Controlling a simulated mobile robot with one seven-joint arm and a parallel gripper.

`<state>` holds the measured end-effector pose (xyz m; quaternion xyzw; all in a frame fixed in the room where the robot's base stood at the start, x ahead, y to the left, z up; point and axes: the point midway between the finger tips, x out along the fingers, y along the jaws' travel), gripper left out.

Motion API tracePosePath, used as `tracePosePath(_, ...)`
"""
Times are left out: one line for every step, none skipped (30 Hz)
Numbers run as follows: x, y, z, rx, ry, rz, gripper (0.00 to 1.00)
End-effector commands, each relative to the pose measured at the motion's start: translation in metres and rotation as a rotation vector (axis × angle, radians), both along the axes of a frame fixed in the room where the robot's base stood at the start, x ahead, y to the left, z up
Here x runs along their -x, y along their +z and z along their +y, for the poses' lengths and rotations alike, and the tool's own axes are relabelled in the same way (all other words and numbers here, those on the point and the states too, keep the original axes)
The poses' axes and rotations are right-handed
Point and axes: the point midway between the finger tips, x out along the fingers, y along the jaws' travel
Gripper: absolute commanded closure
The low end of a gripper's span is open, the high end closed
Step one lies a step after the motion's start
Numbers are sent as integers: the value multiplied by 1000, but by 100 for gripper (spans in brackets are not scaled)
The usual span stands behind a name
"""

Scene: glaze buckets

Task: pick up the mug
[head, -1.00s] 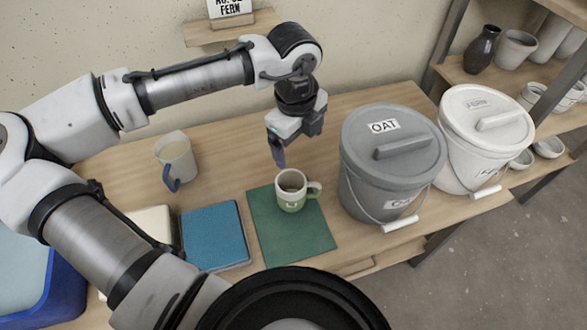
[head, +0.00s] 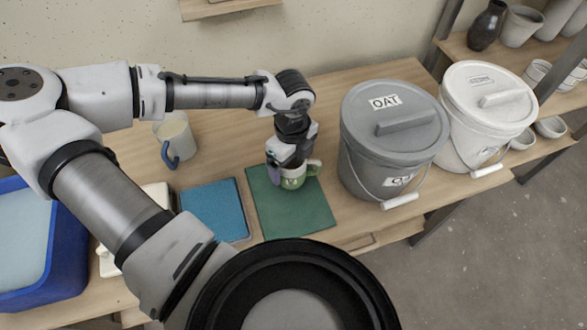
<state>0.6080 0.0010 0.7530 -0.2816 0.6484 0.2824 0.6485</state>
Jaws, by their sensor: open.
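A small mug (head: 292,183), green below with a pale upper part and a green handle on its right, stands upright on a dark green mat (head: 303,217) on the wooden bench. My gripper (head: 286,176) is open and points down at the mug, low over its top and left side. The gripper hides the mug's rim and opening. I cannot tell whether a finger is inside the mug or in front of it, or whether they touch.
A grey lidded bucket marked OAT (head: 392,135) stands close to the right, with a white lidded bucket (head: 485,112) beyond it. A blue square pad (head: 214,210) lies left of the mat. A beige jug with blue handle (head: 176,138) stands behind it. A blue tub (head: 52,275) is at lower left.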

Motion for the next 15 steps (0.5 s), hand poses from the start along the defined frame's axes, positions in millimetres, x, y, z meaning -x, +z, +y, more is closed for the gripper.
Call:
tracePosePath(0,-8,0,-1,-1,1,11)
tracePosePath(0,-11,0,0,-1,1,11)
tracePosePath(0,-14,0,0,-1,1,11)
tracePosePath(0,-15,0,0,-1,1,11)
tracePosePath(0,-16,0,0,-1,0,11)
tracePosePath(0,-17,0,0,0,0,11)
tracePosePath(0,-17,0,1,0,-1,11)
tracePosePath(0,-17,0,1,0,-1,11)
tracePosePath(0,-17,0,1,0,-1,11)
tracePosePath(0,-17,0,1,0,-1,11)
tracePosePath(0,-17,0,1,0,-1,11)
tracePosePath(0,-17,0,1,0,-1,13)
tracePosePath(0,-17,0,1,0,-1,17)
tracePosePath(0,-17,0,1,0,-1,21)
tracePosePath(0,-17,0,1,0,-1,27)
